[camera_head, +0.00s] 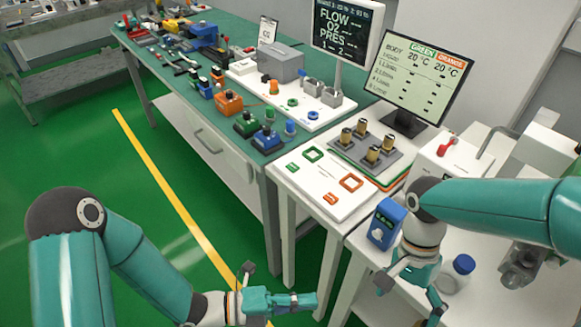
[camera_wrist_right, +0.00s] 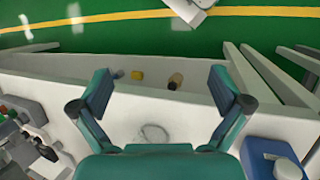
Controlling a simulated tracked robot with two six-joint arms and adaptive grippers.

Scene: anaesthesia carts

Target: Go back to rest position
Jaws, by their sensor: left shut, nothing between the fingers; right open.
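My left gripper (camera_head: 305,300) is at the bottom middle of the head view. It is shut and empty, over the green floor, apart from the tables.
A blue box (camera_head: 384,222) stands close beside my right wrist. A blue-capped white jar (camera_head: 457,273) is to its right. A white board (camera_head: 325,190), a raised block with brass cylinders (camera_head: 368,148) and a screen (camera_head: 424,80) lie behind. The green floor (camera_head: 90,150) is clear at left.

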